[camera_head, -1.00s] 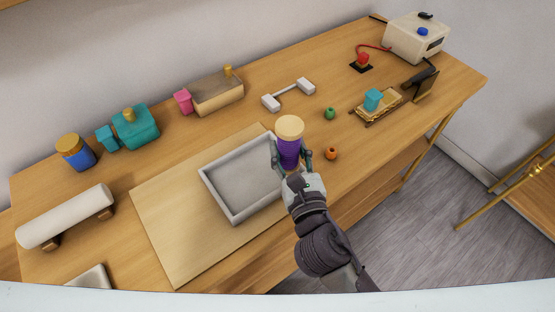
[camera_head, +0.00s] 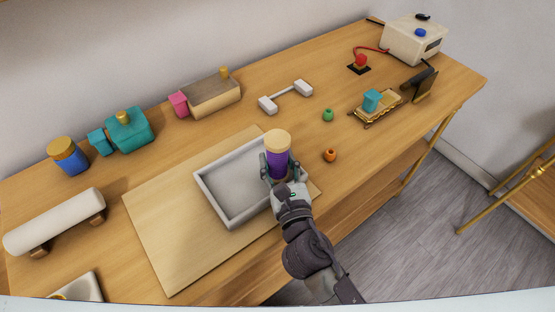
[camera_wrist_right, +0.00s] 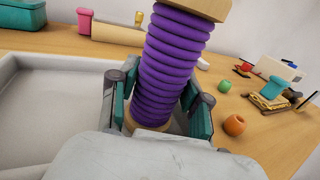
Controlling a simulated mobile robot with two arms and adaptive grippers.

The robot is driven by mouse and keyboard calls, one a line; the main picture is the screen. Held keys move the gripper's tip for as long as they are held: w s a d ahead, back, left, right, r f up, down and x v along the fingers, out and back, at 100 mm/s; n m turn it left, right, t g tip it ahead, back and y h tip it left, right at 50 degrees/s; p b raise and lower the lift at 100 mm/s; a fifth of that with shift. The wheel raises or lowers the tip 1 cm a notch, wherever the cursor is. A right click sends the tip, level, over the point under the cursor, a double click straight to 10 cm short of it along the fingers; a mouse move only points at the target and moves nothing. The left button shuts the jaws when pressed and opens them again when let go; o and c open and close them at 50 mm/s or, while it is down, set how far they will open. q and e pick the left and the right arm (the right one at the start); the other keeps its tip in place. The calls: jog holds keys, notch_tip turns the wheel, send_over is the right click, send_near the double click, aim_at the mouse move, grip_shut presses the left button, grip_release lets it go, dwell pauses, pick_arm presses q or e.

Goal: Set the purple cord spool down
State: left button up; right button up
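The purple cord spool (camera_head: 277,161) has pale wooden end discs and stands roughly upright in my right gripper (camera_head: 281,174), at the right end of the grey tray (camera_head: 232,225). In the right wrist view the spool (camera_wrist_right: 166,68) sits between the two teal-padded fingers (camera_wrist_right: 160,108), which close around its lower part. Its lower disc is partly hidden behind my gripper, so I cannot tell whether it touches the tray. My left gripper is not in view.
The tray lies on a light wooden board (camera_head: 160,240). An orange bead (camera_head: 330,155) and a green bead (camera_head: 328,115) lie to the right. A white bar holder (camera_head: 286,96) stands behind. A blue jar (camera_head: 68,155) and white roll (camera_head: 52,222) are left.

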jog(key=o, duration=0.3)
jog(key=shift+r, duration=0.1)
jog(key=b+v, duration=0.2)
jog(key=v, duration=0.9)
jog(key=shift+b, duration=0.3)
jog(key=shift+s+d, duration=0.1)
jog(key=shift+s, duration=0.4)
jog(key=shift+w+d, duration=0.1)
